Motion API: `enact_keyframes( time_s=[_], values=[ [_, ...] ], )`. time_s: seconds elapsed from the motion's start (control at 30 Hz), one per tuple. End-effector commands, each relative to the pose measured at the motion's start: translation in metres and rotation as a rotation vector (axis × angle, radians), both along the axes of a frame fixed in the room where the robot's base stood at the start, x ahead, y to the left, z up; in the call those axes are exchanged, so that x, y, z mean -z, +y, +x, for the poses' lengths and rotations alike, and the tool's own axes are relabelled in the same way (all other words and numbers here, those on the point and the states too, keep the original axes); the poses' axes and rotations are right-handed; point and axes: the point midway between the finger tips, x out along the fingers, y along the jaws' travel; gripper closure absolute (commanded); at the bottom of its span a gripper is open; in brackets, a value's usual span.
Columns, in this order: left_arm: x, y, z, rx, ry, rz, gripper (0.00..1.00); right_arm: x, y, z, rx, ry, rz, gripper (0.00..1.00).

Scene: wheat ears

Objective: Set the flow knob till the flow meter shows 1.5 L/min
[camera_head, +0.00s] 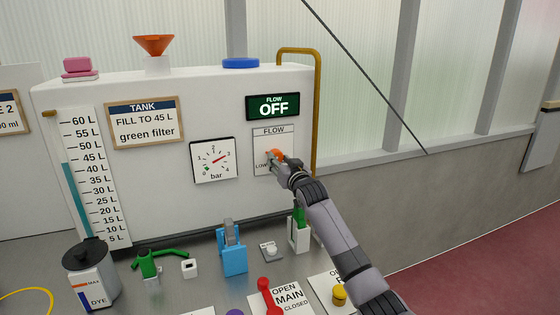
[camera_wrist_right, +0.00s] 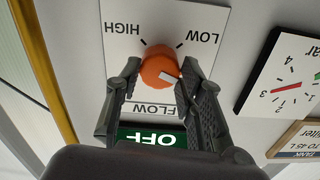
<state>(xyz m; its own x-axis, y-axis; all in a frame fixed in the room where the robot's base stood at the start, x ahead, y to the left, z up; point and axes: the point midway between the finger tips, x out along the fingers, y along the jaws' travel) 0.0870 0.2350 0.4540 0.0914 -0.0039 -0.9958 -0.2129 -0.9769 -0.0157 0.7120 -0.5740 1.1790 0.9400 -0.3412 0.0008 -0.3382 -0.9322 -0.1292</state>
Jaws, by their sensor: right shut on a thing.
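The orange flow knob (camera_head: 276,155) sits on a white FLOW plate (camera_head: 262,140) on the tank's front. It also shows in the right wrist view (camera_wrist_right: 160,66), with a pale pointer mark, between the LOW and HIGH marks of the upside-down plate. My right gripper (camera_wrist_right: 158,78) is shut on the knob, one finger on each side. In the head view the right gripper (camera_head: 279,164) covers part of the knob and plate. The green flow display (camera_head: 272,107) above reads OFF. My left gripper is not in view.
A bar gauge (camera_head: 213,160) is left of the plate. A yellow-brown pipe (camera_head: 317,100) runs down the tank's right edge. Below are a blue valve (camera_head: 233,250), a green-handled valve (camera_head: 299,232), a red lever (camera_head: 267,290) and a yellow knob (camera_head: 339,294).

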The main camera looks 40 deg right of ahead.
Motion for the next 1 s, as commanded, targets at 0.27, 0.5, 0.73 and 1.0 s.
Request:
enact_keyframes(
  time_s=[0.27, 0.5, 0.73, 1.0],
  values=[
    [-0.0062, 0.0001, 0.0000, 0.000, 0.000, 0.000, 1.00, 0.0031, -0.0003, -0.0002, -0.001, 0.092, -0.229, 0.93],
    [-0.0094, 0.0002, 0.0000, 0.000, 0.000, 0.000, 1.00, 0.0037, -0.0004, -0.0002, -0.001, 0.147, -0.378, 0.93],
    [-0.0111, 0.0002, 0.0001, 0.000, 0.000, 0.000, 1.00, 0.0035, -0.0006, -0.0003, -0.001, 0.175, -0.459, 0.93],
    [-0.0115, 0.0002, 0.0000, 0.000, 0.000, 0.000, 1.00, 0.0040, -0.0002, -0.0002, -0.002, 0.186, -0.489, 0.93]
  ],
)
